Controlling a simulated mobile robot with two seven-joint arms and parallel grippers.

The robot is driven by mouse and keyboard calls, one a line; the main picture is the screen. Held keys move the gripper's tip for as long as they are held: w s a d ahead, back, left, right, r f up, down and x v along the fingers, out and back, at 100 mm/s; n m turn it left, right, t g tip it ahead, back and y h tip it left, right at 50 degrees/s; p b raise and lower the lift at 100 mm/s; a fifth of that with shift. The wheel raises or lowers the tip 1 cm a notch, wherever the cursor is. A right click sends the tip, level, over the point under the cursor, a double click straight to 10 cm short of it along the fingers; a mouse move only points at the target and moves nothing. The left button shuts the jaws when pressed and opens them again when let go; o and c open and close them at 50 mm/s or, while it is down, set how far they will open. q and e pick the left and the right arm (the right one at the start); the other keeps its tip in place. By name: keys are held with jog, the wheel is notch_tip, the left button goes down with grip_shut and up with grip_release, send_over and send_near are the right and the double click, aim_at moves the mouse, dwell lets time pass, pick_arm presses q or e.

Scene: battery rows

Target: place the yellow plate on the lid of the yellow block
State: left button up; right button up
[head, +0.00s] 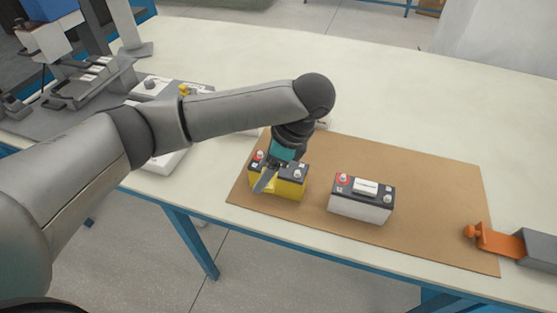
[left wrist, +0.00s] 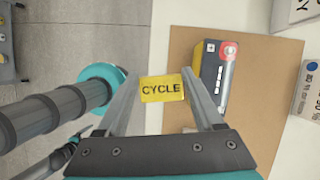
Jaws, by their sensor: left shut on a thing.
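My left gripper (head: 268,176) is shut on the yellow plate (left wrist: 161,88), which reads CYCLE and lies flat between the two fingers in the left wrist view. In the head view the gripper is at the yellow block (head: 291,188), covering part of its lid. The block is a yellow battery with a dark lid, a red terminal and a pale terminal. In the left wrist view the block (left wrist: 211,75) is just beyond the right finger, its lid partly hidden. I cannot tell the height of the plate over the lid. My right gripper is not in view.
A white battery (head: 360,206) with a dark lid stands to the right on the brown board (head: 430,190). An orange part (head: 500,241) joined to a grey body sits at the board's right end. Grey equipment (head: 85,85) stands at the left. The table behind the board is clear.

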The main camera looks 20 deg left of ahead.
pick_arm(q)
jog(key=w+r+m+t+h+p, duration=0.5)
jog(key=w+r+m, duration=0.7)
jog(key=m, duration=0.8)
jog(key=b, duration=0.2)
send_over(291, 182)
jog(key=w+a, duration=0.4)
notch_tip(291, 182, down, 14)
jog(key=shift+w+a+f, duration=0.1)
jog(key=shift+f, duration=0.15)
jog(key=shift+f+b, duration=0.35)
jog(key=shift+f, duration=1.7)
jog(key=shift+f, duration=0.1)
jog(key=o, duration=1)
jog(key=shift+o, duration=0.2)
